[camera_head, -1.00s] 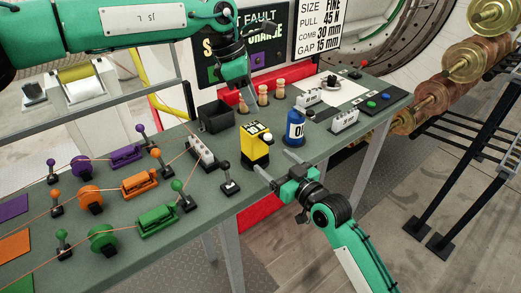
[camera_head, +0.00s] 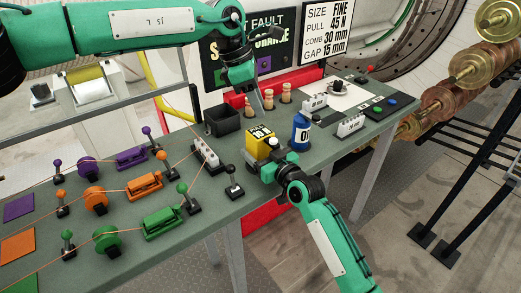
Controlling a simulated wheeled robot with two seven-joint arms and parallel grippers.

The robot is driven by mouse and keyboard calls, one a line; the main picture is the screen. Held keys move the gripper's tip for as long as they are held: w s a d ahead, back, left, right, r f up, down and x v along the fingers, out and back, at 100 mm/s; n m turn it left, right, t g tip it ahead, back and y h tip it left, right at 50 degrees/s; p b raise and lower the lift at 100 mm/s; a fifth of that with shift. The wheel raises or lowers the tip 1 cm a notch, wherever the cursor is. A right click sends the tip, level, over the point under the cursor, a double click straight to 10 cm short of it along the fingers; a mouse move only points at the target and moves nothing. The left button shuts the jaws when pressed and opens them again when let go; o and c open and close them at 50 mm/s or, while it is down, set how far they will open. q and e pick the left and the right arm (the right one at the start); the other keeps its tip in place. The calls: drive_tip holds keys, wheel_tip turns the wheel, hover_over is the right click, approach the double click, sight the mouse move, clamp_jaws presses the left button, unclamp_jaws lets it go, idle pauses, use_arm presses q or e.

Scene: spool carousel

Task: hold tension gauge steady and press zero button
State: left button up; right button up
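The yellow tension gauge (camera_head: 258,143) stands upright on the bench, with a dark marked top and a pale round knob or button on its right side. My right gripper (camera_head: 266,163) is at its lower front, very close to or touching it. Its fingertips are hidden, so I cannot tell whether they are closed on it. My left gripper (camera_head: 257,108) points down above and behind the gauge, apart from it, in front of the wooden pegs. Its finger gap is too small to make out.
A blue bottle (camera_head: 301,132) stands just right of the gauge. A black bin (camera_head: 222,120) is behind left, and a white multi-socket block (camera_head: 206,152) and black-knobbed post (camera_head: 233,183) are left. Colored spools with threads fill the bench's left half.

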drive_tip(key=c, duration=0.7)
use_arm(q)
drive_tip(key=shift+c, duration=0.7)
use_arm(e)
drive_tip(key=shift+c, duration=1.3)
use_arm(q)
clamp_jaws()
